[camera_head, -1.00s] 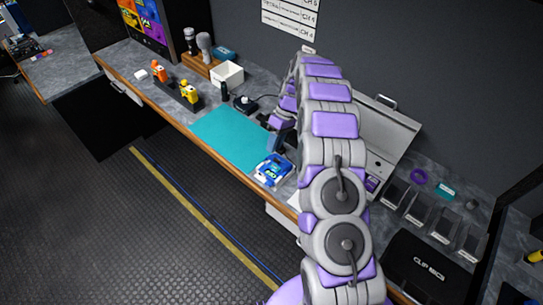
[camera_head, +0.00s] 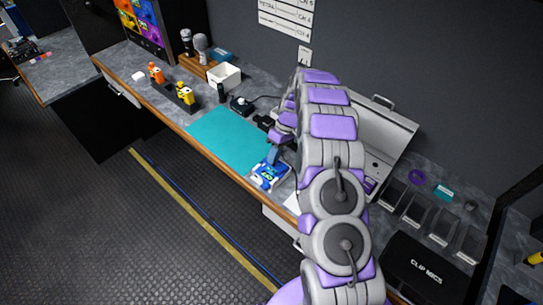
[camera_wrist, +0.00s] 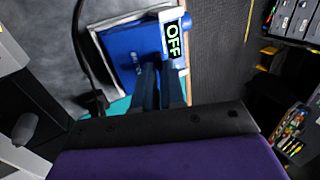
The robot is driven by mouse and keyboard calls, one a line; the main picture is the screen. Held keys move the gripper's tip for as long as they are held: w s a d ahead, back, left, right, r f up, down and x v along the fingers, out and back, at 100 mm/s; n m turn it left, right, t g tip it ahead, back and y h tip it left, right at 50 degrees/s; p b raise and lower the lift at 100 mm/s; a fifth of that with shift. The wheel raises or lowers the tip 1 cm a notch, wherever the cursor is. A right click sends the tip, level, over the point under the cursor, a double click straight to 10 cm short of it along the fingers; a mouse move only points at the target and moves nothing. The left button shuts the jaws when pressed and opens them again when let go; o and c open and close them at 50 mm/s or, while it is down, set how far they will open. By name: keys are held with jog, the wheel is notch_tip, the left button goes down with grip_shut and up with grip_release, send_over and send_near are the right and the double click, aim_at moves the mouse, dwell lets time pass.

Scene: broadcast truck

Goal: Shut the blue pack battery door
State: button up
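The blue pack (camera_head: 266,176) lies at the front right of the teal mat, near the counter's front edge. It fills the upper middle of the wrist view (camera_wrist: 125,50), with a lit "OFF" label (camera_wrist: 174,39) at its right end. My gripper (camera_head: 272,156) is right over the pack and hides part of it. In the wrist view my gripper's dark blue fingers (camera_wrist: 160,72) look close together, with nothing seen between them. Their tips are at the pack's lower right, beside the label; I cannot tell whether they touch. I cannot make out the battery door or its angle.
The teal mat (camera_head: 222,138) is clear left of the pack. Orange (camera_head: 156,72) and yellow (camera_head: 185,93) packs stand in a dark holder at the left. A white open case (camera_head: 385,135) stands behind my arm. A black cable (camera_wrist: 82,45) runs beside the pack.

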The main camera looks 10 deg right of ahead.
jog(key=shift+s+d, duration=0.15)
jog(key=shift+d, duration=0.75)
grip_shut()
jog(key=shift+a, duration=1.05)
jog(key=shift+d, duration=0.35)
jog(key=shift+s+a+f+t+h, duration=0.2)
jog(key=shift+a+f+t+h, duration=0.1)
jog(key=shift+a+t+h, duration=0.4)
jog(key=shift+s+a+f+t+h+p, duration=0.25)
jog(key=shift+f+t+h, duration=0.2)
jog(key=shift+h, duration=0.35)
jog(key=shift+s+a+f+t+h+p, duration=0.1)
jog(key=shift+s+f+t+h+p, duration=0.15)
jog(key=shift+t+h, duration=0.45)
jog(key=shift+w+f, duration=0.1)
